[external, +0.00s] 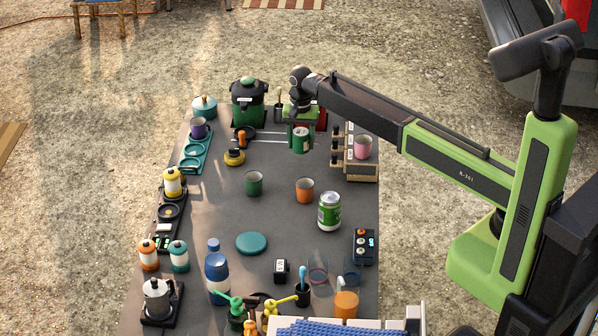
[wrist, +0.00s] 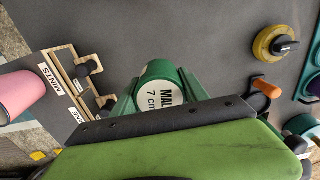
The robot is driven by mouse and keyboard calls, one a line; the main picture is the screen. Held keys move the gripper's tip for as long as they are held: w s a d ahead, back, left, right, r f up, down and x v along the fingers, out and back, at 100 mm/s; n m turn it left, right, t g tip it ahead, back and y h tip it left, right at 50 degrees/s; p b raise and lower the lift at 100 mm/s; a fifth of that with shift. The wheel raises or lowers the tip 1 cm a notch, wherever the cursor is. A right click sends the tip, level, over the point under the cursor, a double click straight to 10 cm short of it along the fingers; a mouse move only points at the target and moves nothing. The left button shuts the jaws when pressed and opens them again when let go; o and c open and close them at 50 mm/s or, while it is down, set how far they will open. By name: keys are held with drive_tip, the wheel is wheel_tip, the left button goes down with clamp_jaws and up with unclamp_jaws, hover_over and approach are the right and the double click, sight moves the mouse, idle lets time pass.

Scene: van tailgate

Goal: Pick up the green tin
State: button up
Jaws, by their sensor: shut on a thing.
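The green tin (external: 300,140) is at the far part of the dark table in the external view, hanging below the end of my arm. My gripper (external: 301,124) is shut on it from above. In the wrist view the tin (wrist: 157,70) shows a white round label reading "MAL" and "7 cm", and it sits between the two green fingers of my gripper (wrist: 160,92). I cannot tell whether its base touches the table.
A wooden rack (external: 355,167) with a pink cup (external: 363,147) stands just right of the tin. A green cup (external: 254,183), an orange cup (external: 304,189) and a green can (external: 329,211) stand nearer. A dark green pot (external: 248,103) is behind left. The table's middle is fairly clear.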

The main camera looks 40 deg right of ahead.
drive_tip(key=s+d+r+p, duration=0.3)
drive_tip(key=d+r, duration=0.1)
drive_tip(key=d, duration=0.3)
drive_tip(key=shift+s+d+r+p, duration=0.15)
drive_tip(key=shift+d+r+p, duration=0.05)
drive_tip(key=shift+r+p, duration=0.2)
